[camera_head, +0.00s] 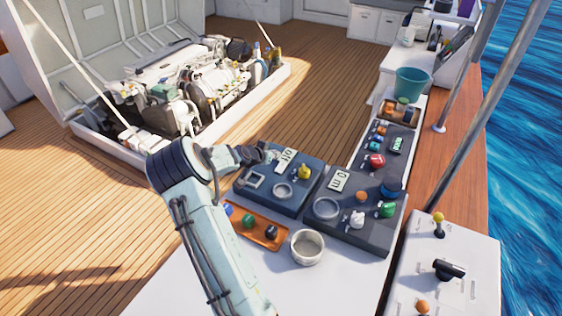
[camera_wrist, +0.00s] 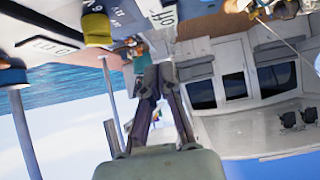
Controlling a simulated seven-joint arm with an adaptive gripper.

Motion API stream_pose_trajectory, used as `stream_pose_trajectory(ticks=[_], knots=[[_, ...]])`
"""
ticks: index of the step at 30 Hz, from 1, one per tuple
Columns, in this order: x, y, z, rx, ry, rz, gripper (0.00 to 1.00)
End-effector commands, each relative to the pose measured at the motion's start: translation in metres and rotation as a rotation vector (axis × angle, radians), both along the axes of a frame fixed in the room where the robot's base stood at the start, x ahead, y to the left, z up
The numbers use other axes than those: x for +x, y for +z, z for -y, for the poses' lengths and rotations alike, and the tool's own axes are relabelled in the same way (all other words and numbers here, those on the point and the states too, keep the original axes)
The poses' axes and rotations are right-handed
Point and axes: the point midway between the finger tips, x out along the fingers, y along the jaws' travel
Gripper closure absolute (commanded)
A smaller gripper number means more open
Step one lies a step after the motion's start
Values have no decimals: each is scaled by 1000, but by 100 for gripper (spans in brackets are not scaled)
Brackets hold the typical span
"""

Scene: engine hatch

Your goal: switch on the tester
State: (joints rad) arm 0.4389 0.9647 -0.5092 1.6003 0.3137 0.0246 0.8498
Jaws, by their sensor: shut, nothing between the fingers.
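A dark blue-grey box (camera_head: 262,205) stands on the white bench in the head view. It carries a display reading "off" (camera_head: 287,156), a yellow knob (camera_head: 304,172), a round socket and a square frame. I take it to be the tester, though no name on it is legible. My gripper (camera_head: 271,153) is shut and empty at the box's far edge, just left of the display. In the wrist view the shut fingers (camera_wrist: 160,72) point toward the box, which appears upside down with its display (camera_wrist: 164,14) and yellow knob (camera_wrist: 97,28). Fingertip contact cannot be told.
A second dark box (camera_head: 372,236) with a "0 m" display and several knobs stands close on the right. An orange tray (camera_head: 262,232) and a round metal cup (camera_head: 307,247) lie in front. A teal bucket (camera_head: 411,80) stands behind. The open engine hatch is at the left.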

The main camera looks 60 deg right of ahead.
Motion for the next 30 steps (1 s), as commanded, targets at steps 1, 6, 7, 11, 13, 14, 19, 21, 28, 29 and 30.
stream_pose_trajectory(ticks=[1, 6, 7, 11, 13, 14, 19, 21, 28, 29, 30], knots=[[-1, -7, 10, -1, -2, -2, 100], [-1, -28, 38, 0, -2, -3, 100], [-1, -34, 37, 2, 0, -4, 100], [0, -52, 39, 1, 0, -2, 100], [0, -58, 40, 0, 1, -2, 100], [0, -60, 41, 0, 0, -2, 100], [0, -65, 41, 0, 0, 0, 100], [0, -65, 41, 0, 0, 0, 100], [0, -65, 42, 10, -1, 2, 100], [0, -66, 43, 24, -3, 3, 100], [-1, -68, 44, 54, -6, 5, 100]])
